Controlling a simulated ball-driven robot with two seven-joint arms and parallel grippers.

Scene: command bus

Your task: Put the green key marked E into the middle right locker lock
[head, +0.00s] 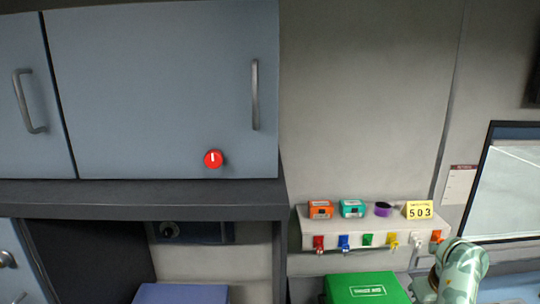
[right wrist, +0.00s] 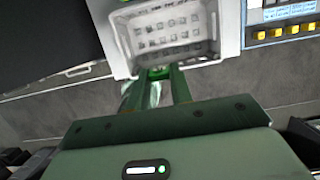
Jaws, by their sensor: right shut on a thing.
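In the right wrist view my right gripper (right wrist: 160,80) is shut on a small green thing (right wrist: 159,72), which I take to be the green key. Its letter cannot be read. My right arm shows at the lower right of the head view; its fingers are not clear there. A green piece (head: 367,239) is on the front of the key shelf (head: 300,241); I cannot tell whether a key hangs there. The middle right locker lock cannot be identified for certain. My left gripper is not in view.
Blue-grey cupboards (head: 150,80) with a red knob (head: 213,159) fill the upper left. Small orange (head: 320,210) and teal (head: 352,209) boxes stand on the shelf. A green case (head: 365,288) is below it. A white basket (right wrist: 170,28) lies just ahead of the right fingers.

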